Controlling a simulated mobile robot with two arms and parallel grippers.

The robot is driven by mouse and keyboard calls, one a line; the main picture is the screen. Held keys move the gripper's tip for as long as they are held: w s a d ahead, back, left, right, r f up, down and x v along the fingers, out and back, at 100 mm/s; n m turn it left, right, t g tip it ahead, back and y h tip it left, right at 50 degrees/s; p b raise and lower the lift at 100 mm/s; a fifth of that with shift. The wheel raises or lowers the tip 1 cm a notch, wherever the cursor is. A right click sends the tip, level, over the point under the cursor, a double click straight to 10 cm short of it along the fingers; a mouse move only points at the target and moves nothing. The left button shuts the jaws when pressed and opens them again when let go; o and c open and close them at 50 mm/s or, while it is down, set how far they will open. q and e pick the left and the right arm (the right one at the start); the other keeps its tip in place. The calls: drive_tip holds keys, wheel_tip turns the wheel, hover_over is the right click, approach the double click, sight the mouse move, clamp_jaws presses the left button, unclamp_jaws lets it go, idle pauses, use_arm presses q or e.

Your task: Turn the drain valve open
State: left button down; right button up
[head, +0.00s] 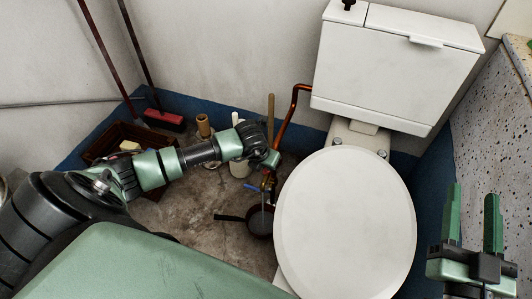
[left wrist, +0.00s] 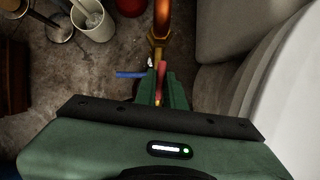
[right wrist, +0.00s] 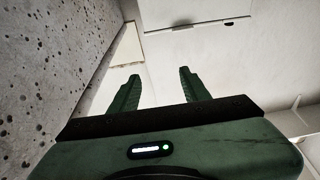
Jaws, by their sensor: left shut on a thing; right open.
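A brass valve (head: 267,183) sits low on the copper pipe beside the toilet. In the left wrist view, its brass body (left wrist: 157,43) is at the end of the pipe, with a red lever (left wrist: 161,70) pointing back to me. My left gripper (head: 269,160) reaches down to it; in the left wrist view, its fingers (left wrist: 163,92) are closed around the red lever. A blue lever (left wrist: 132,74) sticks out to the left, outside the fingers. The fingers and arm hide part of the valve. My right gripper (head: 472,225) is open and empty, right of the toilet.
The toilet's white lid (head: 345,225) and cistern (head: 395,65) stand close right of the valve. A dark red pan (head: 260,223) is on the floor below the valve. A brown crate (head: 112,138), a red brush (head: 165,119) and a white pot (head: 239,165) are behind.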

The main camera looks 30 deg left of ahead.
use_arm(q)
drive_tip(key=c, duration=1.5)
unclamp_jaws()
use_arm(e)
drive_tip(key=shift+a, duration=0.1)
use_arm(q)
drive_tip(key=shift+r, duration=0.25)
drive_tip(key=p+v, duration=0.2)
drive_tip(key=v, duration=0.5)
drive_tip(key=shift+p, duration=0.3)
use_arm(e)
wheel_tip(320, 180, down, 12)
drive_tip(key=s+d+g+h, duration=0.2)
drive_tip(key=g, duration=0.4)
drive_tip(key=shift+d+g, duration=0.2)
drive_tip(key=shift+g, duration=0.2)
use_arm(q)
drive_tip(key=shift+s+r, duration=0.15)
use_arm(e)
drive_tip(key=shift+s+a+r, duration=0.1)
